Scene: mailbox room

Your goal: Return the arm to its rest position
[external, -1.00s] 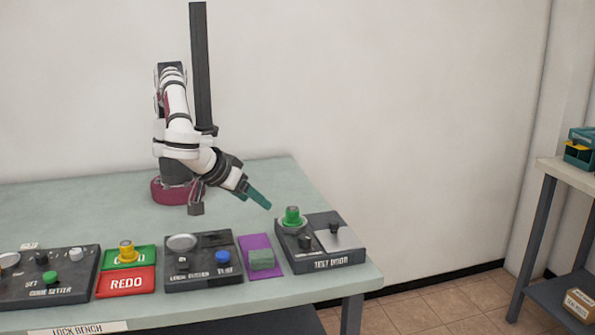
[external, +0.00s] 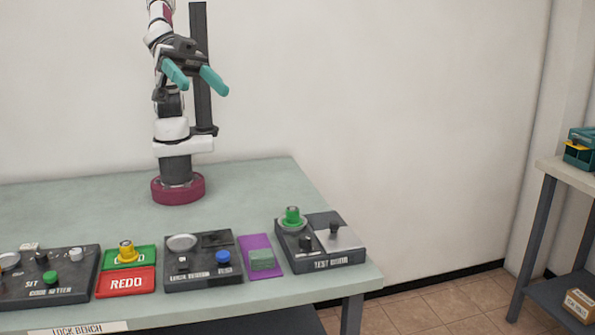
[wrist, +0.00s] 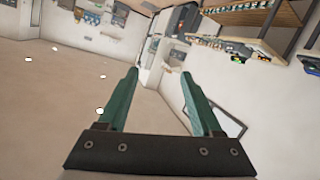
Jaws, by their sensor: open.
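My gripper (external: 196,80) is open and empty, with its two teal fingers spread apart. It is raised high above the back of the bench, over my base, and touches nothing. The arm stands nearly upright, and its upper part runs out of the top of the external view. In the wrist view my gripper (wrist: 165,95) shows both fingers apart with nothing between them, and the camera looks out across the tilted room.
A shelf (external: 565,172) stands at right. Air around the arm is clear.

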